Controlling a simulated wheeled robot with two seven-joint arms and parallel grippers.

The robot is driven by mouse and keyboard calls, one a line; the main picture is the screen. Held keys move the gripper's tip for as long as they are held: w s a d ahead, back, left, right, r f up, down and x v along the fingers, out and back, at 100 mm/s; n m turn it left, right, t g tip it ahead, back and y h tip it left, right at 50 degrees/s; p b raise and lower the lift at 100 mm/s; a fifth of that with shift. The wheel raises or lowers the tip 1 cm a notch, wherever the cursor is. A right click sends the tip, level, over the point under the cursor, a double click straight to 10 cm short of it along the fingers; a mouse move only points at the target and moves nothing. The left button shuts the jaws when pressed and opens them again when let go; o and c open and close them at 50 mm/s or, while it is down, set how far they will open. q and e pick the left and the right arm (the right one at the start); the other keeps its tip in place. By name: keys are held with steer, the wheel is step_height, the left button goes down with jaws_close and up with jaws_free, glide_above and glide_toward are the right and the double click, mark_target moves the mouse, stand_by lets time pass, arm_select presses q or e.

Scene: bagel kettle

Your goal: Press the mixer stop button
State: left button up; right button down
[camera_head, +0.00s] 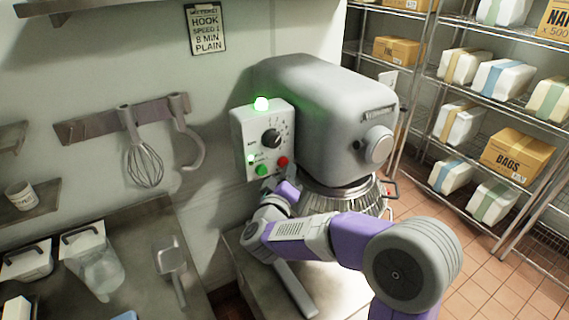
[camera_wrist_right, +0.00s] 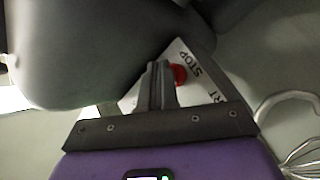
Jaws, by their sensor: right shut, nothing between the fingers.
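The grey mixer (camera_head: 315,105) stands against the wall with a white control box (camera_head: 244,127) on its left side. The box carries a dial (camera_head: 271,138), a red stop button (camera_head: 283,161) and a green button (camera_head: 261,170). My right gripper (camera_head: 272,182) is just below the buttons, in front of the box. In the right wrist view my right gripper (camera_wrist_right: 160,68) is shut and empty, its tips beside the red stop button (camera_wrist_right: 180,75), with "STOP" lettering to the right. I cannot tell whether they touch. My left gripper is out of view.
The mixer's bowl guard (camera_head: 345,197) is close behind my right arm. A whisk (camera_head: 143,165) and a hook (camera_head: 190,150) hang from a wall rack at left. A counter with a scoop (camera_head: 171,262) is at lower left. Wire shelves (camera_head: 415,95) stand at right.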

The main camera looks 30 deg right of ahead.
steer(key=shift+w, duration=0.4)
stand_by(0.6)
steer(key=shift+s+p, duration=0.35)
steer(key=shift+s, duration=0.5)
steer(key=s, duration=0.5)
steer(key=shift+d, duration=0.2)
stand_by(0.6)
